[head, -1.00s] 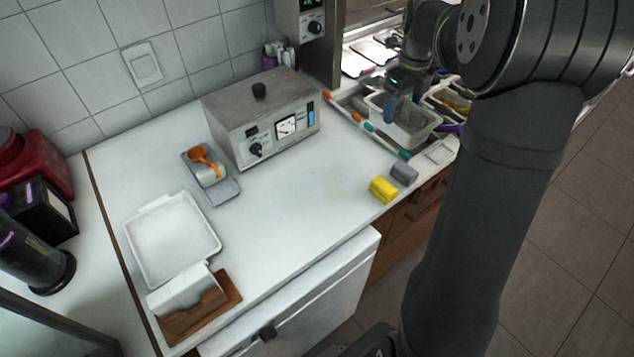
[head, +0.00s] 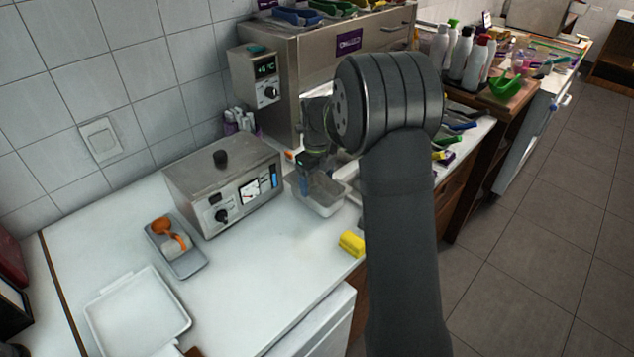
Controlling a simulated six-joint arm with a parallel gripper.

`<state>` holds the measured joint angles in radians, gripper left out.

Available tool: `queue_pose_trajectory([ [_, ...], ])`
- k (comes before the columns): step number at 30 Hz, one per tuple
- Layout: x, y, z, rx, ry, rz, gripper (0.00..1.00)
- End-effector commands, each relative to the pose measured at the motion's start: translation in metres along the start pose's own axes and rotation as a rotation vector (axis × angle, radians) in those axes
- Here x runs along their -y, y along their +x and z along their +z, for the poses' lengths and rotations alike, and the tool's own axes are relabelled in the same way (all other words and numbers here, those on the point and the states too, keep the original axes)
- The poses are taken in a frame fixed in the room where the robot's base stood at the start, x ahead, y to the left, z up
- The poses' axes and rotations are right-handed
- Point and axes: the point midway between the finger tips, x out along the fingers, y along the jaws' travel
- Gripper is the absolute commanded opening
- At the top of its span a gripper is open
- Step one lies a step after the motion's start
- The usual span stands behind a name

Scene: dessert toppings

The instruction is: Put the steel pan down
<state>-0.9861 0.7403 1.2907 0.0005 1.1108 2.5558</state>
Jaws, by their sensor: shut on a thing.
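The steel pan (head: 323,201) is a small rectangular tub with a pale rim. It is in the head view just right of the steel warmer box, over the white counter. My gripper (head: 312,170) is above the pan and shut on its near left part; the fingertips are small and partly hidden. My arm covers the area right of the pan. I cannot tell whether the pan's base touches the counter.
The warmer box (head: 230,187) stands left of the pan. A yellow sponge (head: 351,243) lies near the counter's front edge. A grey tray (head: 190,262) with an orange-handled scoop and a white tray (head: 138,312) lie further left. The counter (head: 265,265) between is clear.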

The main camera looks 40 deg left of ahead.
Motion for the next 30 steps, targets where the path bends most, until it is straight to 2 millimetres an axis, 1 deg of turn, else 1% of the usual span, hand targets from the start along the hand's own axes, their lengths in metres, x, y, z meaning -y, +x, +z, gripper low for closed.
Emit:
queue_pose_trajectory([
  [1,0.000,0.007,0.000,-0.001,0.000,0.001,0.50],
  [3,0.000,0.010,0.000,0.000,0.000,0.000,0.50],
  [9,0.000,0.010,0.000,0.001,0.000,-0.001,0.50],
  [13,0.000,0.013,0.000,0.000,0.000,0.000,0.50],
  [14,0.000,0.013,0.000,0.000,0.000,0.000,0.81],
  [15,0.000,0.013,0.000,0.000,0.000,0.000,0.89],
  [17,0.000,0.013,0.000,0.000,0.000,0.000,0.99],
  [26,0.000,0.011,0.000,0.001,0.000,0.000,0.99],
  [29,0.001,0.003,0.000,0.003,0.000,-0.002,0.99],
  [30,0.001,-0.003,0.000,0.003,0.000,-0.002,0.99],
])
